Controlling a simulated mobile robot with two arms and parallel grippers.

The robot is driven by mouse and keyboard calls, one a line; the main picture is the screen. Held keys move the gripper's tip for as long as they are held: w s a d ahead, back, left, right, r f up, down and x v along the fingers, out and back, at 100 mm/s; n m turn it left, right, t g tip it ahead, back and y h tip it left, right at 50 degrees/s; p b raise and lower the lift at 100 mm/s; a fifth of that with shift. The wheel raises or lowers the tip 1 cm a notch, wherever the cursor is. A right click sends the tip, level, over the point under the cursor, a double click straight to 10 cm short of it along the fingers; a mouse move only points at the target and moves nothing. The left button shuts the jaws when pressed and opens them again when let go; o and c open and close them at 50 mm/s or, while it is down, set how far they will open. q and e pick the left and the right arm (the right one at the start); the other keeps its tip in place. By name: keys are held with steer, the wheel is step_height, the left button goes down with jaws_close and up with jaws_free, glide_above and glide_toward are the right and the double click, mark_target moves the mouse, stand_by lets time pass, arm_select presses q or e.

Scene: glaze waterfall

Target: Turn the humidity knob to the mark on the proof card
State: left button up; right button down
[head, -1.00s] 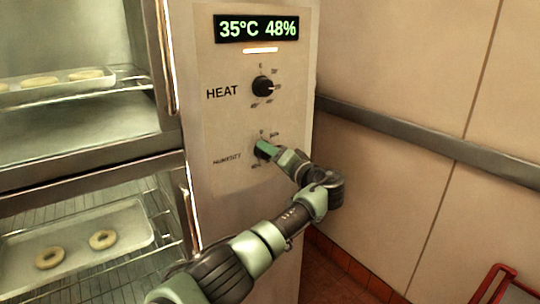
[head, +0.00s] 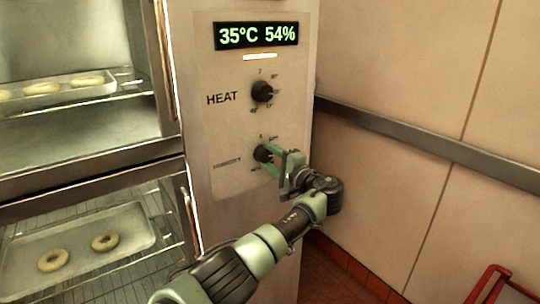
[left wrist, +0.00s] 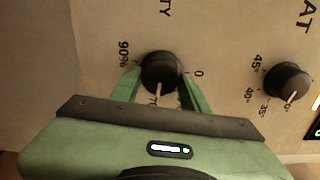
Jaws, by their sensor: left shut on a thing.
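The humidity knob (head: 263,153) is a black dial on the lower part of the control panel (head: 220,125). My left gripper (head: 274,160) is shut on it, with a finger on each side. In the left wrist view the humidity knob (left wrist: 161,72) sits between the green fingers of my gripper (left wrist: 162,88), and its pale pointer is partly hidden by the gripper body. The marks "0" and "90%" show beside it. The display (head: 256,32) reads 35°C 54%. I see no proof card in these frames. My right gripper is not in view.
The heat knob (head: 262,91) is above the humidity knob. Open cabinet shelves with trays of dough rings (head: 105,242) stand at the left. A grey rail (head: 430,143) runs along the right wall. A red frame (head: 492,287) is at the lower right.

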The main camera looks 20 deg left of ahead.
arm_select(q)
steer(key=shift+m, duration=0.4)
steer(key=o, duration=1.3)
steer(key=shift+o, duration=0.2)
steer(key=shift+d, duration=0.1)
steer(key=b+v, duration=0.1)
steer(key=v, duration=0.6)
steer(key=shift+s+d, duration=0.2)
steer(key=shift+d, duration=0.1)
steer(key=shift+f, duration=0.1)
